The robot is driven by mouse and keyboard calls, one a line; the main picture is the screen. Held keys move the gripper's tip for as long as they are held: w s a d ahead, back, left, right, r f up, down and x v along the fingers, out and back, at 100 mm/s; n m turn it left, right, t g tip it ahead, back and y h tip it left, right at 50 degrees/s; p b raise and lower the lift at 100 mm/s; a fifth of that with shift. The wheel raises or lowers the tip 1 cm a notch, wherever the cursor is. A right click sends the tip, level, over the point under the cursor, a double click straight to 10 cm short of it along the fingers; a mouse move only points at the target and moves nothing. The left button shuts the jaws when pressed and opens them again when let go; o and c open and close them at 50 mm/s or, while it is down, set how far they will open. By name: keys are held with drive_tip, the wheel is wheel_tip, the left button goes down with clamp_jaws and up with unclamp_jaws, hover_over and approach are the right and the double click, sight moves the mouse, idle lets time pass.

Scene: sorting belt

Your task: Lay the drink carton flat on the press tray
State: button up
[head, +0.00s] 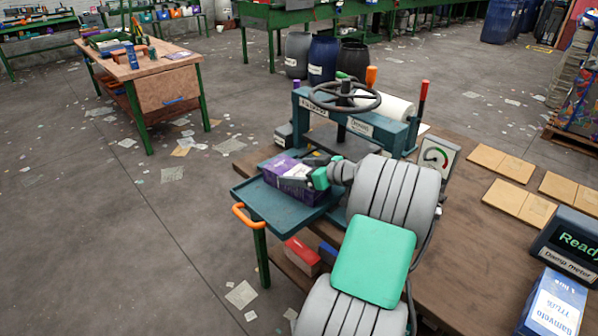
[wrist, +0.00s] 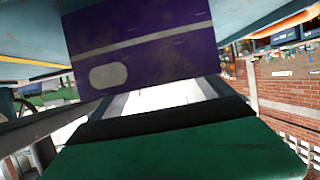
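The purple drink carton (head: 285,181) is at the teal press tray (head: 262,201) in the head view, on its long side and low over the tray's far part. I cannot tell whether it rests fully on the tray. My gripper (head: 312,163) is at the carton's upper right side, its dark fingers against or over it. In the wrist view the carton (wrist: 150,45) fills the upper middle, right in front of my gripper, with the teal tray surface (wrist: 30,30) beside it. The fingertips are hidden there, so their grip does not show.
The press frame with its handwheel (head: 340,93) stands behind the tray. An orange handle (head: 243,216) is on the tray's near left corner.

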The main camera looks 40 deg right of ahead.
drive_tip(key=shift+o, duration=0.8)
